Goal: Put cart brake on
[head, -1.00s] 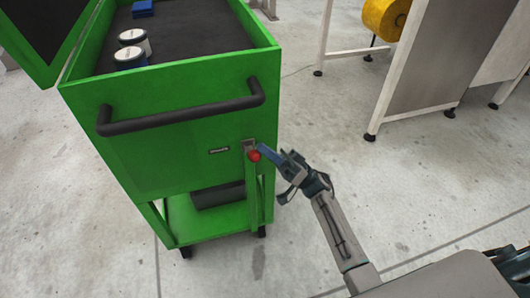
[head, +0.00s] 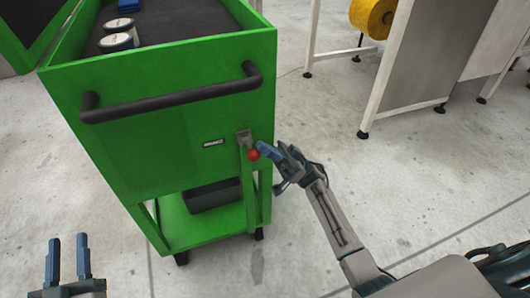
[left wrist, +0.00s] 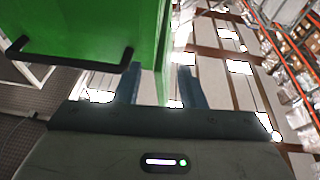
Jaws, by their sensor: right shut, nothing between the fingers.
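The green cart (head: 165,150) stands in front of me with a black push handle (head: 170,104) across its near end. A small bracket (head: 243,137) with a red knob (head: 253,154) sits low on the right of that end panel. My right gripper (head: 263,149) has its blue fingers shut and empty, with tips just right of the knob; I cannot tell whether they touch it. My left gripper (head: 68,258) is open and empty at lower left, apart from the cart. Its spread fingers also show in the left wrist view (left wrist: 158,88).
White-topped jars (head: 117,41) and a blue item (head: 128,5) lie in the cart's dark top tray. A dark box (head: 212,194) sits on the lower shelf. A grey-panelled machine frame (head: 425,60) with a yellow roll (head: 372,16) stands at right. The floor between is clear.

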